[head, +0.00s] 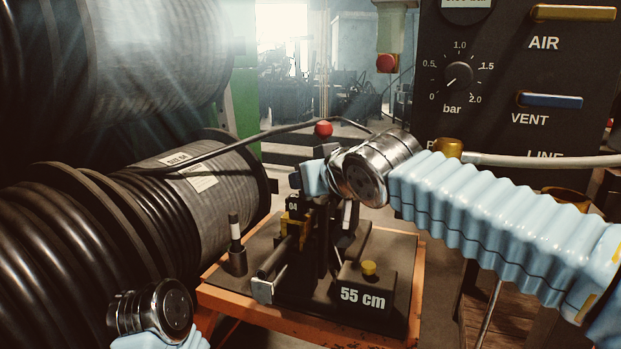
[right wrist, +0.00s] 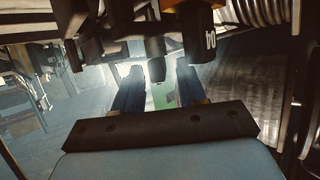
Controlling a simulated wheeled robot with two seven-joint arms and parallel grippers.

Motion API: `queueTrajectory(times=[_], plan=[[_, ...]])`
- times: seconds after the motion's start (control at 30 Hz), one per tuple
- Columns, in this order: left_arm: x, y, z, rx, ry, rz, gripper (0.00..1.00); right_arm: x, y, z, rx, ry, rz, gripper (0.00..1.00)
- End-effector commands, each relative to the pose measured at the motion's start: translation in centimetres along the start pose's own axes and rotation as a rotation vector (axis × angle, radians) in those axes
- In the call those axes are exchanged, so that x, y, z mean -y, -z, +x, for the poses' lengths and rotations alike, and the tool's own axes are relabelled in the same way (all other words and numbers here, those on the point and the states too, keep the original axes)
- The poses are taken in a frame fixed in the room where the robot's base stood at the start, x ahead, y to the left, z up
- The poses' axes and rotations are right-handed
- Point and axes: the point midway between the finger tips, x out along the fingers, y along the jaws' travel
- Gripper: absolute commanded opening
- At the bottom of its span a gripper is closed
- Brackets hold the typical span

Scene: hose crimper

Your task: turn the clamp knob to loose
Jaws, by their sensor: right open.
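In the right wrist view my right gripper (right wrist: 160,86) is open, with two dark blue fingers apart. A dark rounded piece (right wrist: 157,74) shows between them, apart from both; I cannot tell whether it is the clamp knob. My left wrist is at the lower left; its gripper is out of view.
A red ball (head: 323,129) shows above the crimper. A block marked 55 cm (head: 362,288) with a yellow top button is at the plate's front right. Large hose reels (head: 225,185) crowd the left. A dark gauge panel (head: 515,70) stands at the upper right.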

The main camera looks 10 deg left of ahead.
Motion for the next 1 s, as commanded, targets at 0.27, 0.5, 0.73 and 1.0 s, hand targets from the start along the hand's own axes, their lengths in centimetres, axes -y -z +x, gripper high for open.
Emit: queueTrajectory(times=[0.27,0.5,0.73,1.0], plan=[[0.1,0.0,0.3,0.001,-0.001,0.0,0.0,0.0,0.1,-4.1,-0.004,0.0,0.0,0.4],[0.1,0.0,0.4,0.001,-0.001,0.0,0.0,0.0,0.1,-10.0,-0.004,0.0,0.001,0.4],[0.1,0.0,0.4,0.001,-0.001,0.0,0.0,0.0,0.0,-13.2,-0.002,0.001,0.001,0.4],[0.1,0.0,0.4,0.001,-0.001,0.0,0.0,0.0,0.0,-13.8,0.0,0.0,0.0,0.4]])
